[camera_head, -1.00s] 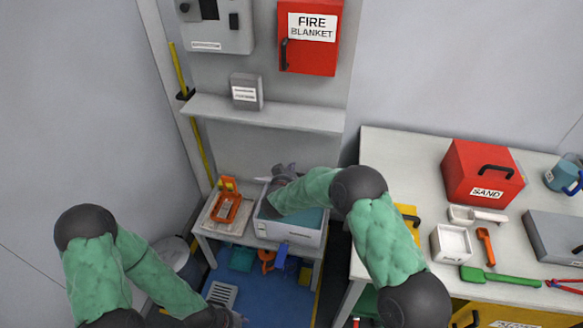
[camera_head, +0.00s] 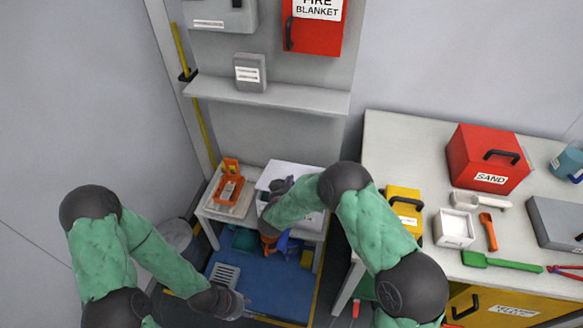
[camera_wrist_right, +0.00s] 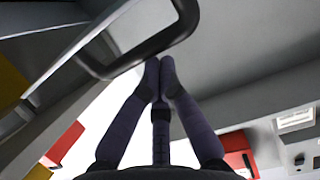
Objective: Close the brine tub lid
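The brine tub (camera_head: 309,222) stands on a low table in the head view, and its front is partly hidden by my right arm. Its pale lid (camera_head: 290,170) shows as a flat panel over the top. I cannot tell whether it is fully seated. My right gripper (camera_head: 272,192) is at the tub's left front, partly hidden by its own arm. In the right wrist view its fingertips (camera_wrist_right: 161,72) are together, close to a dark handle-like loop (camera_wrist_right: 187,22). No held object shows between them. My left gripper (camera_head: 238,305) is low and left, away from the tub, its fingers unclear.
An orange holder (camera_head: 229,188) on a board stands left of the tub. A shelf (camera_head: 290,97) with a grey box is above. The right bench (camera_head: 400,135) holds a red sand box (camera_head: 487,158), a yellow case (camera_head: 404,206) and small tools. Blue floor lies below.

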